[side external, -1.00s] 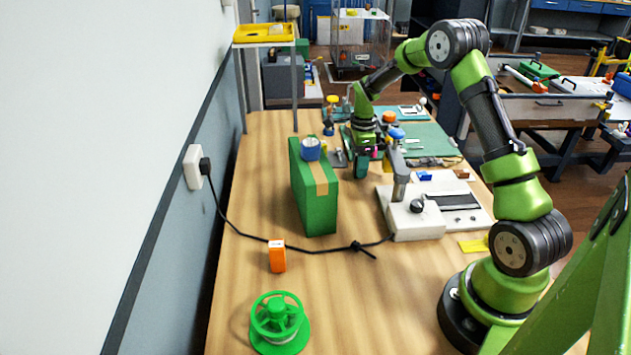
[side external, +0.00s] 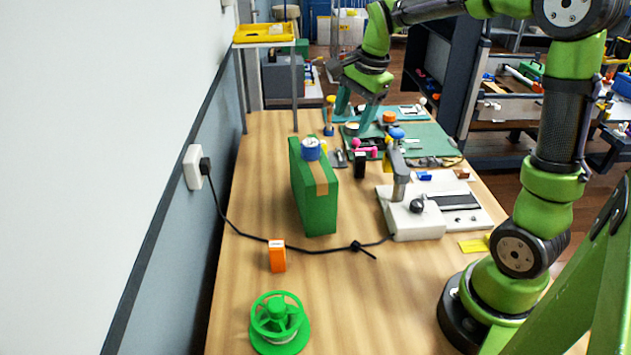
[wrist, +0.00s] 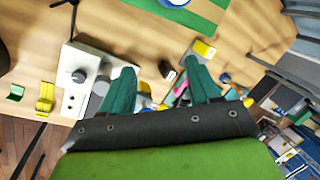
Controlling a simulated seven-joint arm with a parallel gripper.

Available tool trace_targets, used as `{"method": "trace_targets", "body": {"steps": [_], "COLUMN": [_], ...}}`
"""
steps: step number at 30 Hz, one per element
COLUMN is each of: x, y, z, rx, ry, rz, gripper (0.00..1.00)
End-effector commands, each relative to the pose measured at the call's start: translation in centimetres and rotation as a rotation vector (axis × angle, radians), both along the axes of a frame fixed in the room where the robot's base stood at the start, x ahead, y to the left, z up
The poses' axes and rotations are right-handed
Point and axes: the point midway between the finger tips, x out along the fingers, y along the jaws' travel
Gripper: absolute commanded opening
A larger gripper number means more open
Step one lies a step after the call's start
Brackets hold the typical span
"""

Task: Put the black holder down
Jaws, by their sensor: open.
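The black holder (side external: 360,165) stands upright on the wooden table, between the green box and the white device.
A tall green box (side external: 314,195) with blue tape on top stands left of the holder. The white device (side external: 415,220) stands to the right. Pink dumbbell-like piece (side external: 364,149) lies close behind the holder. A black cable crosses the table in front.

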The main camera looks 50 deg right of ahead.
Motion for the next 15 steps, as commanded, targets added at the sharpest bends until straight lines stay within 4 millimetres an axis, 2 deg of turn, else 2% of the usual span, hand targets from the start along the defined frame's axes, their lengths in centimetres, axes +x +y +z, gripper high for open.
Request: {"method": "trace_targets", "body": {"steps": [1,6,9,12,15], "x": [-1.6,-7.1,-10.3,-12.8,-14.4], "y": [2.2,8.2,10.8,12.5,13.5], "z": [1.5,3.6,3.7,3.3,2.8], "rx": [-0.026,-0.148,-0.234,-0.314,-0.373], "ry": [-0.055,-0.226,-0.314,-0.385,-0.43], "rz": [0.131,0.58,0.808,0.985,1.103], "gripper": [0.62,0.62,0.62,0.62,0.62]}}
